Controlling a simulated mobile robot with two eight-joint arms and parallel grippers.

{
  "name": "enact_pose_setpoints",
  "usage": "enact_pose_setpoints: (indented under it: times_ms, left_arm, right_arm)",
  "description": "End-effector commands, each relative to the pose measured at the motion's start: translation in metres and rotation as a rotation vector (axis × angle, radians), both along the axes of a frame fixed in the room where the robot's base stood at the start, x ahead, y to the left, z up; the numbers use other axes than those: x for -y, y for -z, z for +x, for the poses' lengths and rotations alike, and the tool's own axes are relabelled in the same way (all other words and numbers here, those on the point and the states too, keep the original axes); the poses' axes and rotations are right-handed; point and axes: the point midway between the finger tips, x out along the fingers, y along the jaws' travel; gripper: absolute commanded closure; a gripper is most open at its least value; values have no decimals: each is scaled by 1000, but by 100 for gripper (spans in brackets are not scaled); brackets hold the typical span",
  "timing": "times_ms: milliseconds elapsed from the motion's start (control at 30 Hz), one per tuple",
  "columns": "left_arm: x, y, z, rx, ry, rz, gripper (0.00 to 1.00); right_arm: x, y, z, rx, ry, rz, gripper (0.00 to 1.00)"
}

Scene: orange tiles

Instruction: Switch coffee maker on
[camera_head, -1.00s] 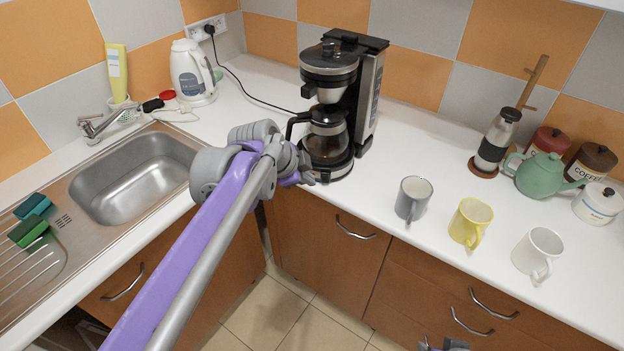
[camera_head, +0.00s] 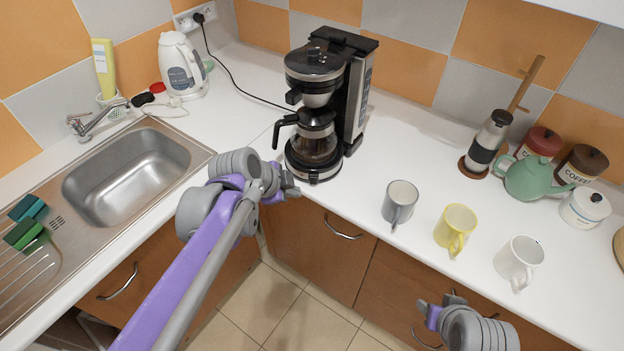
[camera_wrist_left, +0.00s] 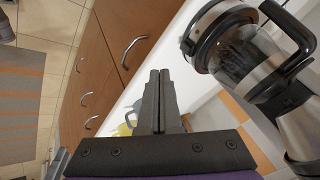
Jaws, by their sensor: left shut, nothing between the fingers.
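The black and silver coffee maker (camera_head: 357,100) stands upright on the white counter near the corner. Its glass carafe (camera_head: 312,148) sits on the round base; it also shows in the left wrist view (camera_wrist_left: 243,55). A small pale mark shows on the base front (camera_head: 313,178); I cannot tell if it is the switch or if it is lit. My left gripper (camera_head: 295,191) is shut and empty, just in front of and left of the base, apart from it. Its closed fingers show in the left wrist view (camera_wrist_left: 160,76). My right gripper (camera_head: 424,309) is low in front of the drawers; its fingers are unclear.
A grey mug (camera_head: 399,203), yellow mug (camera_head: 455,226) and white mug (camera_head: 518,262) stand along the front edge on the right. A green teapot (camera_head: 530,178) and canisters are behind. A sink (camera_head: 125,180) and kettle (camera_head: 181,66) are left.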

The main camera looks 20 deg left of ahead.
Motion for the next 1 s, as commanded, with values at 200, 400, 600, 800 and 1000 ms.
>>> enact_pose_setpoints:
  times_ms: [200, 400, 600, 800, 1000]
  left_arm:
    - [1, 4, 3, 0, 0, 0, 100]
    - [8, 27, 18, 0, 2, -1, 100]
    - [19, 64, 40, -1, 2, -1, 100]
    - [21, 83, 66, 2, -2, 0, 100]
    - [16, 85, 87, 0, -2, -1, 100]
  right_arm:
    - [0, 1, 0, -1, 0, 0, 50]
    - [0, 6, -2, -5, 0, 0, 50]
    - [0, 12, -5, -10, 0, 0, 50]
    - [0, 12, -5, -9, 0, 0, 50]
    - [0, 7, -3, -6, 0, 0, 50]
